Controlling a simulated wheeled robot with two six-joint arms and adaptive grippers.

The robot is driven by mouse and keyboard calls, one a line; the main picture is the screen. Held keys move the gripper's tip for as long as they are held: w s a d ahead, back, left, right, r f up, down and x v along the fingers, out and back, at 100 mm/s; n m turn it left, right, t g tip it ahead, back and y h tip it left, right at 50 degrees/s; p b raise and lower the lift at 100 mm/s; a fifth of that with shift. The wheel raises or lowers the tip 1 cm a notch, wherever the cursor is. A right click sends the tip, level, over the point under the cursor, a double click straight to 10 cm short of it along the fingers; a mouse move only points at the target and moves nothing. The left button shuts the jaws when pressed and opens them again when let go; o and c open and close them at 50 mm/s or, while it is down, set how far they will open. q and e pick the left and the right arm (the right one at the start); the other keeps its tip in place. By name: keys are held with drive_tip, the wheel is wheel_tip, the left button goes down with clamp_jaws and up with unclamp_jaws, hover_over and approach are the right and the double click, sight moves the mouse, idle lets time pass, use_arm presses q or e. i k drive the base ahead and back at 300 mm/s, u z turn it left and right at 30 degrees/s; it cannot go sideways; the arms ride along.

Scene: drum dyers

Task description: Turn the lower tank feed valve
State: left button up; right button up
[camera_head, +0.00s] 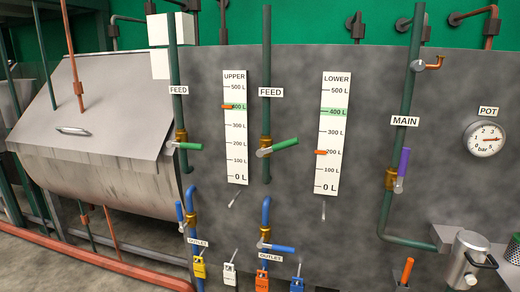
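The lower tank feed valve (265,150) is a brass body on a dark green vertical pipe, left of the lower gauge (331,170). Its green lever (285,145) points right and slightly up, across the pipe. A FEED label (271,92) is above it. The lower gauge's orange marker (320,152) is near 200 L, and its green band is at 400 L. Neither of my grippers is in view.
A similar upper feed valve (181,146) is at the left. Blue-handled outlet valves (264,243) with hanging padlocks (262,280) sit below. A purple-handled main valve (392,178), pressure dial (486,140) and metal pot (468,262) are at the right.

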sight(280, 146)
drive_tip(key=u, duration=0.35)
drive_tip(key=i, duration=0.85)
